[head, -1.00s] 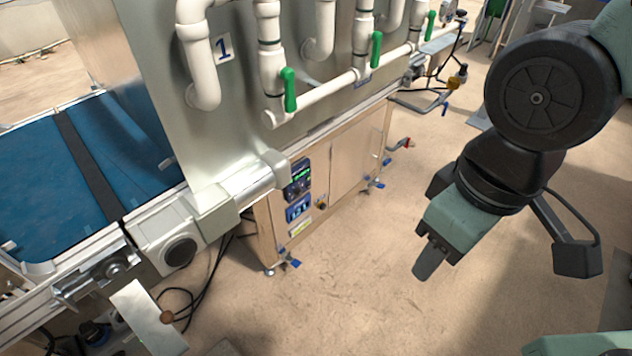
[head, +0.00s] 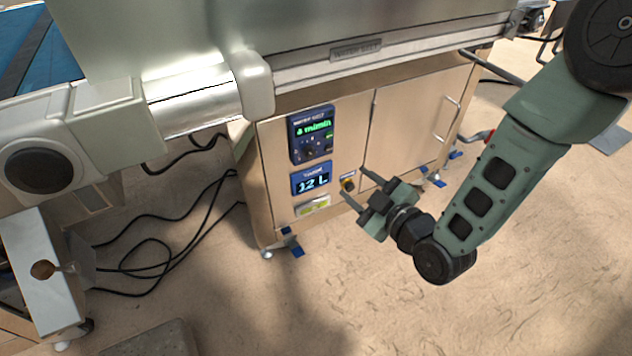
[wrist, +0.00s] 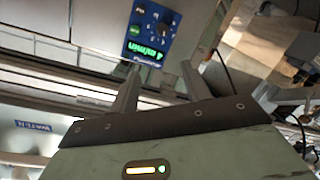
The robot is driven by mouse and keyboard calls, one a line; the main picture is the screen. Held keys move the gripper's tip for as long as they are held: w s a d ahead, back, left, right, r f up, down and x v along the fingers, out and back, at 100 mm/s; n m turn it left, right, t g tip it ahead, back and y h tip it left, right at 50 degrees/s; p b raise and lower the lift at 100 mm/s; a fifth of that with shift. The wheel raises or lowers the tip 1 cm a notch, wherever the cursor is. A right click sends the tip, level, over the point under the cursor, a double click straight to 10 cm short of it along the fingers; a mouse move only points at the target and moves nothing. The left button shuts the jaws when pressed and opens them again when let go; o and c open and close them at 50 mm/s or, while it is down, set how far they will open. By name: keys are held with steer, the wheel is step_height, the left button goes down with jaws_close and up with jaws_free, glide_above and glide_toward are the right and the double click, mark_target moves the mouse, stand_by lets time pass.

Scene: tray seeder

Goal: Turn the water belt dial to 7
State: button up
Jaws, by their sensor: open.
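The water belt panel (head: 296,142) is a dark blue box on the beige cabinet front, with a green lit display (head: 314,128) reading a low m/min value; I cannot tell the digit for sure. Its small dark dial (head: 311,153) sits below the display among tiny marks. In the wrist view the panel shows upside down, with the black dial (wrist: 159,29) ahead of the fingers. I cannot read where the dial points. My gripper (head: 354,181) is open and empty, to the right of and below the panel in the head view, with its fingers towards the cabinet, apart from the dial.
A second blue display (head: 311,180) reading 12 L is below the panel, with a yellow-and-black switch (head: 348,185) beside it. A conveyor rail (head: 400,52) overhangs the cabinet. Floor in front is clear.

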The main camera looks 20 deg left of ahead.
steer(key=t+y+b, duration=0.1)
steer(key=t+b, duration=0.1)
glide_toward(312, 155)
steer(key=b+x, duration=0.4)
steer(key=x, duration=0.4)
steer(key=shift+w+a+b, duration=0.2)
steer(key=shift+b, duration=0.1)
steer(key=c, duration=1)
